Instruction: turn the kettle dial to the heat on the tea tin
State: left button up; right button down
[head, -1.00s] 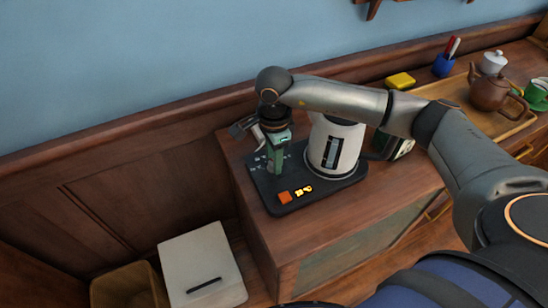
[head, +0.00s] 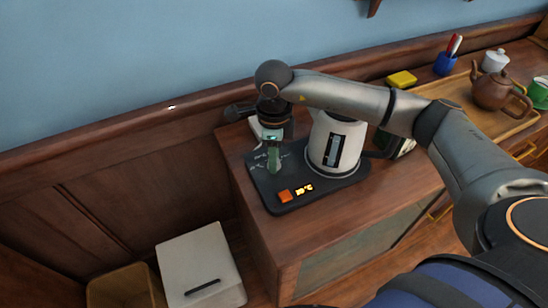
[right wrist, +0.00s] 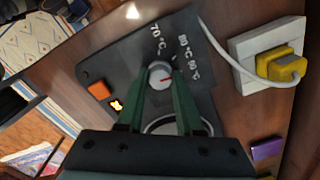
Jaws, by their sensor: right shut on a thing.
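The white kettle (head: 336,142) stands on its black base (head: 325,191) on the wooden cabinet. My left gripper is out of view.
The base has an orange button (head: 285,196) and a lit yellow display (head: 304,189), too small to read surely. A yellow plug (right wrist: 280,67) sits in a white socket. A brown teapot (head: 492,92) stands on a wooden tray at right. A white bin (head: 202,270) is below.

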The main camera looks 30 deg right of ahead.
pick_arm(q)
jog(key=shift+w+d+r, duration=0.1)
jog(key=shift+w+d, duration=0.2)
pick_arm(e)
jog(key=shift+m, duration=1.2)
jog(key=c, duration=0.6)
grip_release()
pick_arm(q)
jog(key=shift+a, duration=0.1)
pick_arm(e)
jog(key=shift+o, duration=0.2)
pick_arm(q)
jog(key=shift+b, duration=0.3)
pick_arm(e)
notch_tip(320, 180, up, 13)
jog(key=shift+f, duration=0.2)
